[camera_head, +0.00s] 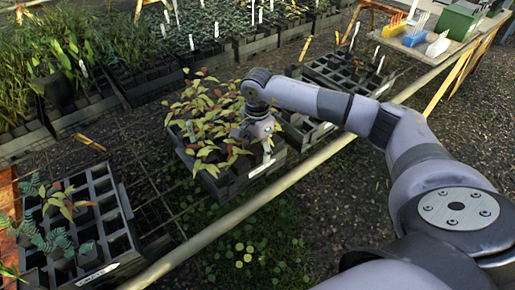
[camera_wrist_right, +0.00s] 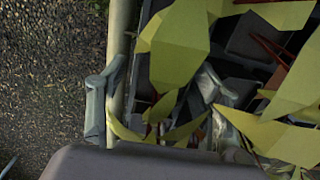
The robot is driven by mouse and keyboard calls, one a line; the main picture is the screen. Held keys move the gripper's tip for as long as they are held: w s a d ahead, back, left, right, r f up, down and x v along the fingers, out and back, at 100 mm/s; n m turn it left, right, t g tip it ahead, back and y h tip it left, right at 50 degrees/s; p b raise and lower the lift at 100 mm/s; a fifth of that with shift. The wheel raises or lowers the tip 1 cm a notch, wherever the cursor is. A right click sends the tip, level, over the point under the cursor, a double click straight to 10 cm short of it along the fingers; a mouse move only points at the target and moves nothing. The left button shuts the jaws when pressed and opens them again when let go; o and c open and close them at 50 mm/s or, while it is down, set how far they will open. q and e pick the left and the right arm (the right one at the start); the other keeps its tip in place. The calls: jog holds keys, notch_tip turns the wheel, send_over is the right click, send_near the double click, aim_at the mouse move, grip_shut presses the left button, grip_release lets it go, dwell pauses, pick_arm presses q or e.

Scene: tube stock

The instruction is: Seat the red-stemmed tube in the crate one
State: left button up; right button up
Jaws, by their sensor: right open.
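Red-stemmed plants with yellow-green leaves (camera_head: 205,115) fill the middle crate (camera_head: 235,187) in the head view. My right gripper (camera_head: 264,150) is low at that crate's right side, among the outer leaves. In the right wrist view my right gripper (camera_wrist_right: 158,108) is open, one finger outside the crate edge and the other among leaves (camera_wrist_right: 180,45). Red stems (camera_wrist_right: 275,50) show beside dark cells. I cannot tell which crate is crate one. My left gripper is not in view.
A partly filled crate (camera_head: 122,222) stands at the left, with several empty cells. A mostly empty crate (camera_head: 345,75) stands behind my right arm. A pale rail (camera_head: 215,222) runs along the front. Dense plant trays line the back; a bench (camera_head: 425,48) holds coloured items.

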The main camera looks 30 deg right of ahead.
notch_tip(320, 180, up, 12)
dwell(0.6)
dwell(0.5)
